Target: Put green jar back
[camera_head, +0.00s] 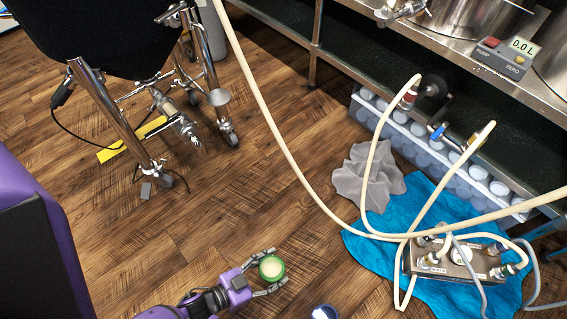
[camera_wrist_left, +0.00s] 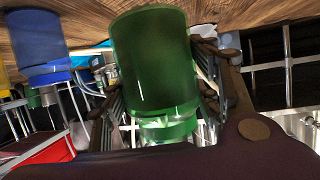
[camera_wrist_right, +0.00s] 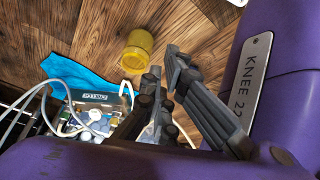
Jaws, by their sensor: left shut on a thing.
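The green jar (camera_head: 272,268), with a pale round top inside a green rim, is between the fingers of my left gripper (camera_head: 268,273) at the bottom of the head view. The left gripper is shut on it, above the wooden floor. In the left wrist view the green jar (camera_wrist_left: 155,65) fills the middle, with a finger on each side. My right gripper (camera_wrist_right: 164,62) shows in the right wrist view only; its fingertips are close together with nothing seen between them.
A blue cloth (camera_head: 455,205) and a metal hose box (camera_head: 455,262) lie at the right. Pale hoses (camera_head: 270,120) cross the view. A grey cloth (camera_head: 368,178) lies by a bottle rack (camera_head: 450,165). A yellow jar (camera_wrist_right: 137,52) and a blue jar (camera_wrist_left: 38,38) are nearby. The central floor is clear.

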